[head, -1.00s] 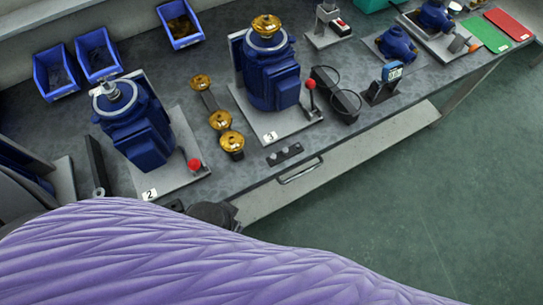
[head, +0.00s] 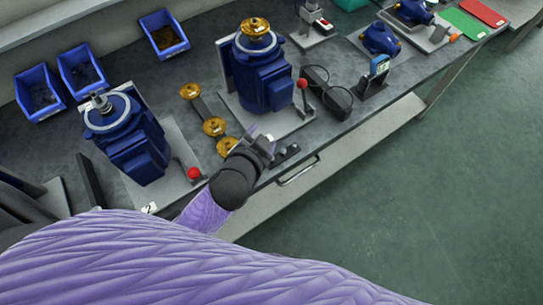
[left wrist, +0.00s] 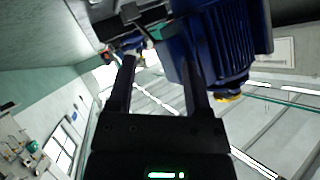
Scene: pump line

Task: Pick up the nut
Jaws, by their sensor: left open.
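My left gripper (head: 264,142) reaches in at the front of the bench, before the pump on plate 3 and over the left part of a small dark rack (head: 288,153). In the left wrist view its two dark fingers (left wrist: 157,65) stand apart with nothing between them. The rack carries small round metallic pieces; I cannot tell whether one is the nut, and the gripper partly hides it. In the left wrist view a dark bar-like piece (left wrist: 140,17) is beyond the fingertips. My right gripper is not in view.
The blue pump on plate 3 (head: 265,82) stands close behind the gripper, with a red-knobbed lever (head: 302,84). Brass wheels (head: 214,126) stand to its left. Another blue pump (head: 130,140) is further left. Blue bins (head: 82,70) are at the back. Open floor lies right.

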